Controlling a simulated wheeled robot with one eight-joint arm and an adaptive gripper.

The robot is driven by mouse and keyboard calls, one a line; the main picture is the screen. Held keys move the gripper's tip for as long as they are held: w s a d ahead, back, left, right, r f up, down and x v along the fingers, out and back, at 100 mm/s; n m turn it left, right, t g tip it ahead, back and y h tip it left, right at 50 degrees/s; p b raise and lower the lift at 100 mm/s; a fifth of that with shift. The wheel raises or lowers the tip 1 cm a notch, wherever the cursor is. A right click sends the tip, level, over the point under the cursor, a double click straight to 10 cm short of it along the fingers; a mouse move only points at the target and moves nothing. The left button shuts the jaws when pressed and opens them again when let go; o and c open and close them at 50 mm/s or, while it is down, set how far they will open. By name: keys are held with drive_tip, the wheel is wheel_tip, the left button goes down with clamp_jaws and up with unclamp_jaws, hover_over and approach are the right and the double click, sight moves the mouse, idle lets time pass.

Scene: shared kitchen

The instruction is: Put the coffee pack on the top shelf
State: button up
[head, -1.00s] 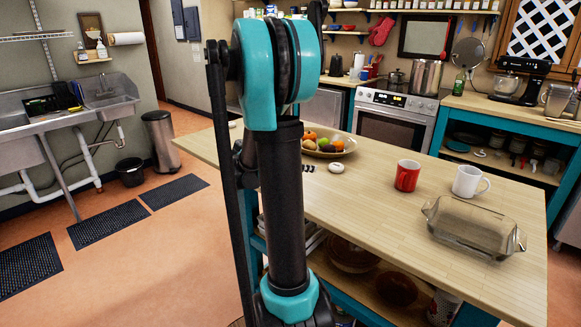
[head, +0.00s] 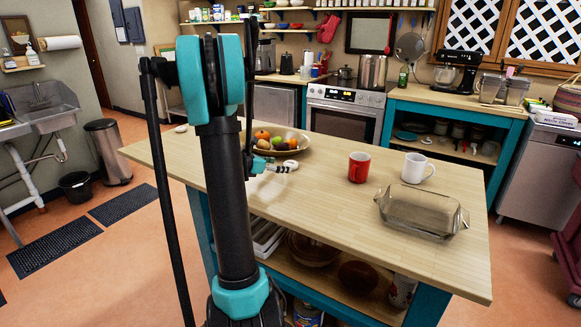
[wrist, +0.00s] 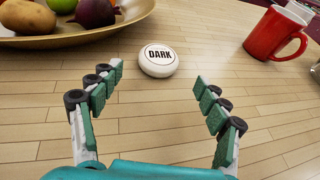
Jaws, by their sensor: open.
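A small white round pack labelled "DARK" (wrist: 158,60), which looks like the coffee pack, lies flat on the wooden island top (head: 320,215). My gripper (wrist: 158,80) is open and empty, low over the table. Its fingers point at the pack, which lies centred just beyond the fingertips. In the head view my gripper (head: 280,168) is small and partly behind my arm. Wall shelves (head: 290,30) with bowls and cans are at the back; which is the top shelf is unclear.
The fruit bowl (head: 303,147) stands close left of the pack. A red mug (head: 359,168), a white mug (head: 417,168) and a glass dish (head: 420,214) stand to the right. The island's near part is clear. A stove (head: 340,115) stands behind the island.

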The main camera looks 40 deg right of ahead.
sight(288, 164)
drive_tip(key=shift+x, duration=2.7)
drive_tip(key=shift+w, duration=0.15)
drive_tip(key=shift+c, duration=0.4)
drive_tip(key=shift+r, duration=0.1)
drive_tip(key=c, duration=1)
drive_tip(key=shift+r, duration=0.1)
drive_tip(key=shift+c, duration=0.3)
wheel_tip(288, 164, up, 20)
